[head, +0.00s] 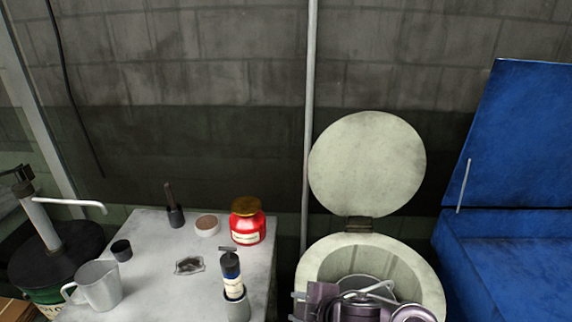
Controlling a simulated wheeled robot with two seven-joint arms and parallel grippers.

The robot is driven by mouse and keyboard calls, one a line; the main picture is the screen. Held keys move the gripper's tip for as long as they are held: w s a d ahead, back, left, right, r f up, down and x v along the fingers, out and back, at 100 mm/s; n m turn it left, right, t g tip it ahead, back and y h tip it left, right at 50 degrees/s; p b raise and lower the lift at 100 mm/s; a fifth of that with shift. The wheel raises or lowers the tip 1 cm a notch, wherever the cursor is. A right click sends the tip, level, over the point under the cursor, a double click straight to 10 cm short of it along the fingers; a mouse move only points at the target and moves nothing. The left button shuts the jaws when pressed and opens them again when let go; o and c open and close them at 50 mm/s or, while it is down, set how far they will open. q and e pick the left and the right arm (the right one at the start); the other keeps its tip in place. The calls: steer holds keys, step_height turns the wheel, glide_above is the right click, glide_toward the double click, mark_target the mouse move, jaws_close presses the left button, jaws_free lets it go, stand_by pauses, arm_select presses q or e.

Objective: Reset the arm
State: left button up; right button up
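My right gripper (364,297) shows at the bottom edge, right of centre, as a cluster of grey-purple metal parts. It appears in front of or over the opening of a pale round bin (427,275), whose round lid (367,160) stands open behind it. The gripper's fingers are cut off and hard to make out, so I cannot tell whether they are open or shut. I see no object clearly held. My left gripper is not in view.
A pale table (150,232) at left carries a red jar (248,222), a grey jug (98,286), a dark bottle in a cup (232,275) and small items. A drum with a pump (48,232) stands far left, a blue container (515,250) at right.

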steer(key=s+d+f+m+g+h, duration=0.1)
steer(key=s+d+m+g+h, duration=0.15)
steer(key=s+d+m, duration=0.55)
steer(key=s+d+f+m+g+h, duration=0.1)
steer(key=s+d+f+m+h, duration=0.15)
steer(key=s+d+m, duration=0.65)
step_height(320, 180, down, 33)
steer(key=g+b, duration=0.2)
steer(key=b, duration=0.3)
steer(key=s+d+f+b, duration=0.1)
steer(key=s+f+b, duration=0.1)
steer(key=s+f, duration=0.8)
steer(key=s+d+f+n+h+b, duration=0.1)
steer(key=s+d+f+b, duration=0.1)
steer(key=s+f, duration=0.8)
step_height(320, 180, down, 4)
steer(key=shift+s+r+g+b, duration=0.1)
steer(key=shift+s+g+b, duration=0.25)
steer(key=shift+s, duration=0.05)
steer(key=shift+d, duration=0.1)
